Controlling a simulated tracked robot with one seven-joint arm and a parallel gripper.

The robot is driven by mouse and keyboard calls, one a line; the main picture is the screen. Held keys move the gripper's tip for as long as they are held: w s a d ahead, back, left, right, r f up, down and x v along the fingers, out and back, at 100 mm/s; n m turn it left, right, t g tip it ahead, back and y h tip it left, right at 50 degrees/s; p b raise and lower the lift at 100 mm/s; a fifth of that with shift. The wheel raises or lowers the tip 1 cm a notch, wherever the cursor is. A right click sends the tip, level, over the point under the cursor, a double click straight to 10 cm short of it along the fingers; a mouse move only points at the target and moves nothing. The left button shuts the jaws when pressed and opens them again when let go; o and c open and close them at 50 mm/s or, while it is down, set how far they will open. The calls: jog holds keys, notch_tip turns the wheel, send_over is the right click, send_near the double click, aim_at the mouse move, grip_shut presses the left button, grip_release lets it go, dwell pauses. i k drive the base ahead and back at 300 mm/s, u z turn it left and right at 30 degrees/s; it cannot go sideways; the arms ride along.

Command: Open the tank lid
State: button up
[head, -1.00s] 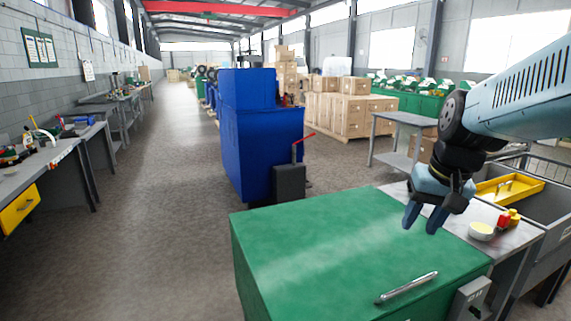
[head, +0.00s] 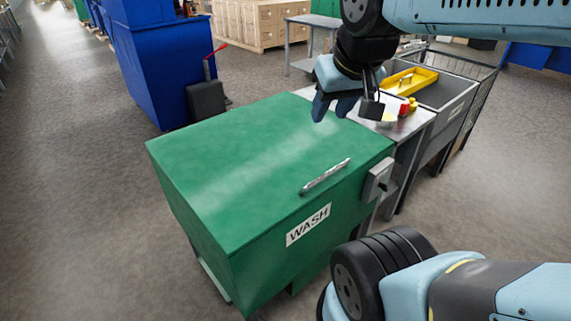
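The green tank lid (head: 235,165) lies flat and closed on top of the green tank (head: 275,257), which bears a white WASH label. A silver bar handle (head: 325,176) sits on the lid near its front right edge. My gripper (head: 332,108) hangs over the back right part of the lid, apart from the handle. Its two blue fingers point down and show a gap between them, with nothing held. The height of the fingertips above the lid is hard to tell.
A grey box (head: 378,180) is on the tank's right side. To the right stand a steel table (head: 408,126) with small red and yellow items and a grey sink with a yellow tray (head: 410,78). A blue machine (head: 160,75) stands behind left. Floor at left is clear.

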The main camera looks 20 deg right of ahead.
aim_at(243, 171)
jog(key=z, duration=0.95)
jog(key=k, duration=0.35)
jog(key=u, duration=0.5)
